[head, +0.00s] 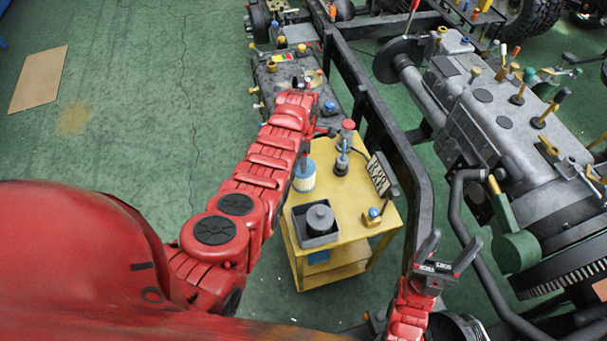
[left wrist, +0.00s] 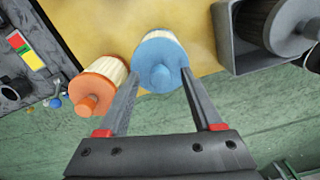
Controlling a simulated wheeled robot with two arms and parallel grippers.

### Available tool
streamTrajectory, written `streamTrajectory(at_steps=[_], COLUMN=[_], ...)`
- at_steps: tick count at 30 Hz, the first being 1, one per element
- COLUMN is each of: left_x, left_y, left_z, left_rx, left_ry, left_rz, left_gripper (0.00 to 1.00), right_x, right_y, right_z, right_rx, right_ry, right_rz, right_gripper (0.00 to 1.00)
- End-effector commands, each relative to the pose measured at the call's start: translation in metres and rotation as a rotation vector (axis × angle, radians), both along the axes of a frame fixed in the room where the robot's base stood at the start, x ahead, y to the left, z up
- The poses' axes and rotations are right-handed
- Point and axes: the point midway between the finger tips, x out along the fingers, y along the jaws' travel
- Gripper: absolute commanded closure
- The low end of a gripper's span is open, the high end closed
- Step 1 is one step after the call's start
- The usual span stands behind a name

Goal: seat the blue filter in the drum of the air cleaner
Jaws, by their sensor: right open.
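The blue filter (head: 304,178), a pale pleated cylinder with a blue cap and knob, is upright at the left edge of the yellow cart. In the left wrist view, the blue filter (left wrist: 160,62) is between the fingertips of my left gripper (left wrist: 160,76). The fingers are at both sides of its cap; I cannot tell whether they press on it. In the head view my left arm partly hides that gripper. My right gripper (head: 446,256) is open and empty, right of the cart. A black round housing (head: 457,328), perhaps the drum, is cut off at the bottom edge.
An orange filter (left wrist: 95,88) stands close beside the blue one. A grey bin (head: 318,239) holding a dark cylinder (head: 320,217) is on the yellow cart (head: 345,248). The black chassis rail (head: 385,135) and the engine (head: 490,115) lie beyond.

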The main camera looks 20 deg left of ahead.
Motion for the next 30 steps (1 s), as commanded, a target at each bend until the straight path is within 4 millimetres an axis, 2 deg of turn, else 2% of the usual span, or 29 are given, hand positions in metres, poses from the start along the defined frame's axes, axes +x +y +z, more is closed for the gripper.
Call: streamTrajectory(at_steps=[1,11,30], left_x=[0.0001,0.0003,0.0005], left_y=[0.0000,0.0000,0.0000], left_z=[0.0001,0.0004,0.0006], left_rx=[0.000,0.000,0.000], left_ry=[0.000,-0.001,-0.001], left_rz=[0.000,0.000,0.000], left_gripper=[0.41,1.00,1.00], right_x=[0.0000,0.0000,0.0000], right_y=[0.0000,0.0000,0.0000], right_z=[0.0000,0.0000,0.0000], right_rx=[0.000,0.000,0.000], right_ry=[0.000,0.000,0.000], right_rz=[0.000,0.000,0.000], right_gripper=[0.34,0.34,0.34])
